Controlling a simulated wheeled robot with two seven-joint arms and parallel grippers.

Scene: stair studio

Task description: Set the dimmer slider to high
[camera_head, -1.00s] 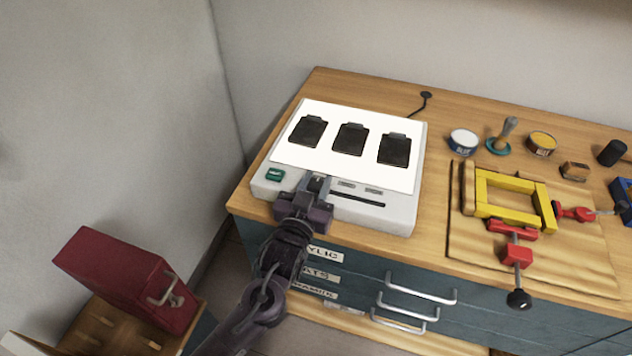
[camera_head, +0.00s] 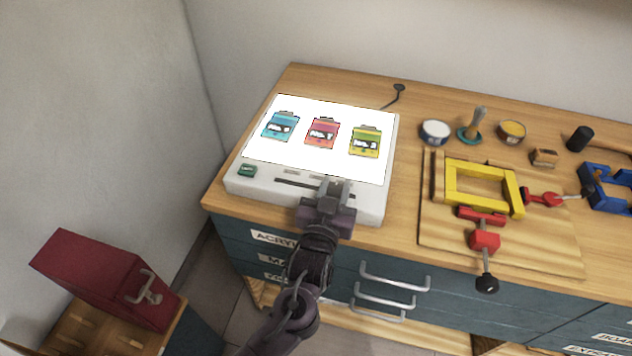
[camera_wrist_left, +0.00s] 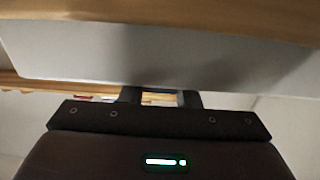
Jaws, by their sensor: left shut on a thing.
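A white light box (camera_head: 236,184) stands on the wooden bench, its top panel lit bright white. Three cards lie on the panel, a blue one (camera_head: 281,126), a red one (camera_head: 322,132) and a yellow one (camera_head: 365,141), their colours and labels showing. The dimmer slot (camera_head: 292,183) runs along the front strip, bare on its left part. My left gripper (camera_head: 332,191) is shut at the slot's right part and hides the slider knob. In the left wrist view the box's pale front wall (camera_wrist_left: 150,62) lies just beyond my gripper (camera_wrist_left: 165,97). My right gripper is not in view.
A green button (camera_head: 247,170) sits left of the slot. To the right are a yellow frame with red clamps (camera_head: 483,188) on a board, paint tins (camera_head: 435,132) and a blue clamp (camera_head: 606,187). Drawer handles (camera_head: 395,277) project below; a red case (camera_head: 100,275) stands at lower left.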

